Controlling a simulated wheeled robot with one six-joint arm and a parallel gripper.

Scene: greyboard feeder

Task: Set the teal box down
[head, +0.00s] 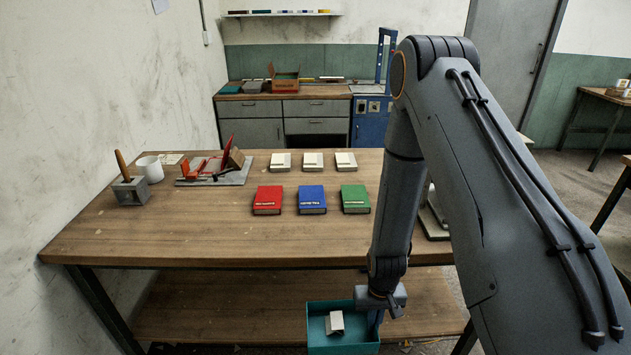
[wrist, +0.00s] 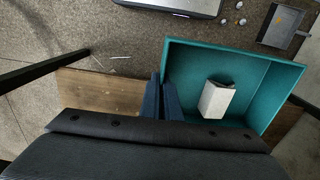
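The teal box (head: 343,348) is open-topped and shows at the bottom of the head view, in front of the workbench and below its top. A small white block (head: 335,323) lies inside it. In the wrist view the box (wrist: 285,72) is on the right, with the white block (wrist: 217,98) on its floor. My gripper (wrist: 162,100) has its dark fingers on either side of the box's left wall, closed on it. In the head view my gripper (head: 379,303) is at the box's right rim. The underside of the box is hidden.
The workbench (head: 190,235) has a clear front strip. Red (head: 267,200), blue (head: 312,199) and green (head: 355,199) boxes stand on it, with white pieces behind. A mug (head: 150,169) and a red-handled tool (head: 213,168) are at left. A lower shelf (head: 230,305) runs beneath.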

